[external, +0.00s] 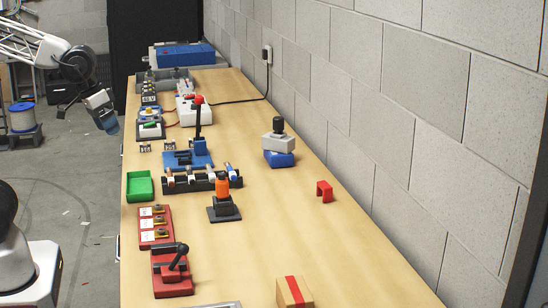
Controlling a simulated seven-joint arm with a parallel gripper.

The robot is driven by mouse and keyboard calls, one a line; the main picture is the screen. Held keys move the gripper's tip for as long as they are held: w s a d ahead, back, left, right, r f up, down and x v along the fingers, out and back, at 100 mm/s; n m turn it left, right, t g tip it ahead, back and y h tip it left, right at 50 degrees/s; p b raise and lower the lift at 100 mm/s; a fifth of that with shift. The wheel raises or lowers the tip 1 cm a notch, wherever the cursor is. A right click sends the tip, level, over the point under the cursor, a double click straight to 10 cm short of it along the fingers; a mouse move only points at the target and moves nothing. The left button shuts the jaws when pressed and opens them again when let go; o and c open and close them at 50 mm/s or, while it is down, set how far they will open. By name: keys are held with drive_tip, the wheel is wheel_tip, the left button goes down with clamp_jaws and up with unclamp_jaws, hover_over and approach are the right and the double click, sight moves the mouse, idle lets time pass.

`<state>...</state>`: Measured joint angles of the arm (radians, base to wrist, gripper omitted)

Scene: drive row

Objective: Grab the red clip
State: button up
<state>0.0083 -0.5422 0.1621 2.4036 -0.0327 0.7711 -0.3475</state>
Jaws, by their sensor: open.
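A small red clip (325,187), shaped like an upside-down U, stands alone on the right part of the wooden bench, near the block wall. My gripper (108,124) hangs from my arm at the upper left, beyond the bench's left edge and far from the clip. It is open, and I see nothing held in it. Its fingertips are small in this view.
A blue-based joystick (279,152) stands farther back. Fixtures and a green tray (139,186) line the left side. Bench around the clip is clear.

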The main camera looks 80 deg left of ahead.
drive_tip(key=w+f+n+t, duration=0.25)
drive_tip(key=w+n, duration=0.65)
drive_tip(key=w, duration=1.1)
drive_tip(key=n+t, duration=0.5)
drive_tip(key=n, duration=1)
hover_over(320, 189)
drive_tip(key=s+d, duration=0.1)
drive_tip(key=s, duration=1.3)
wheel_tip(320, 189, down, 11)
drive_tip(key=w+f+n, duration=0.3)
drive_tip(key=w+f+n+t+y, duration=0.1)
drive_tip(key=w+f+n, duration=0.2)
drive_tip(key=w+f, duration=0.1)
drive_tip(key=w+f+n+t, duration=0.1)
drive_tip(key=w+f+n, duration=0.1)
drive_tip(key=w+f, duration=0.2)
drive_tip(key=shift+a+f+n, duration=0.25)
drive_tip(key=shift+a+n, duration=0.15)
drive_tip(key=shift+w, duration=0.15)
drive_tip(key=shift+x, duration=2.3)
